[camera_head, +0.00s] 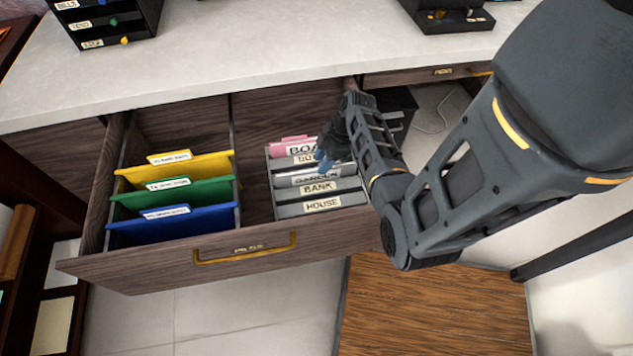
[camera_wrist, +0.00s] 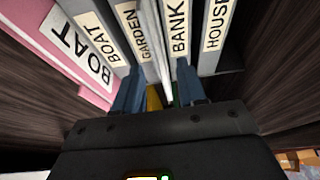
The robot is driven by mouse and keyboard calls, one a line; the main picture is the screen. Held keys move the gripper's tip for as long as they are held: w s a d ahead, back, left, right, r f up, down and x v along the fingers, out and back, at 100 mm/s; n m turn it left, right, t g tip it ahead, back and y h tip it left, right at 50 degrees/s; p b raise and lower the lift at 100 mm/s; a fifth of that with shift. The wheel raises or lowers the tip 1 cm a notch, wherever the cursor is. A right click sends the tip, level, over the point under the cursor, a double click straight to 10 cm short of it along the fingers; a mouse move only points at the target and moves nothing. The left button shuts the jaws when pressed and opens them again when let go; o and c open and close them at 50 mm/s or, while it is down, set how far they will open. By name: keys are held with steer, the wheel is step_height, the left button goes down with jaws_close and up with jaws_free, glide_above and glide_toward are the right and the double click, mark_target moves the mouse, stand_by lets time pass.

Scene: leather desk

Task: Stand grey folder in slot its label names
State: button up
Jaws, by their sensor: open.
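A slotted grey rack (camera_head: 347,199) stands in the open drawer, with labels reading BOAT, GARDEN, BANK and HOUSE. A thin pale grey edge, seemingly the grey folder (camera_wrist: 157,45), stands between the GARDEN and BANK labels in the wrist view. Its own label does not show. My gripper (camera_head: 323,161) is low over the rack from the right. In the wrist view, its open blue fingers (camera_wrist: 160,92) are on either side of that pale edge; I cannot tell whether they touch it. In the head view my gripper hides part of the rack.
A pink folder (camera_wrist: 62,48) labelled BOAT stands at the rack's back end. Yellow (camera_head: 180,171), green (camera_head: 170,195) and blue (camera_head: 170,224) folders stand in the drawer's left part. The drawer front (camera_head: 150,272) and wooden side walls bound the space. The desk top (camera_head: 230,50) is above and behind.

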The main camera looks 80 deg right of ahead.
mark_target(316, 168)
steer(key=shift+x, duration=2.3)
steer(key=shift+w+a+r, duration=0.1)
steer(key=shift+c, duration=0.3)
jaws_close()
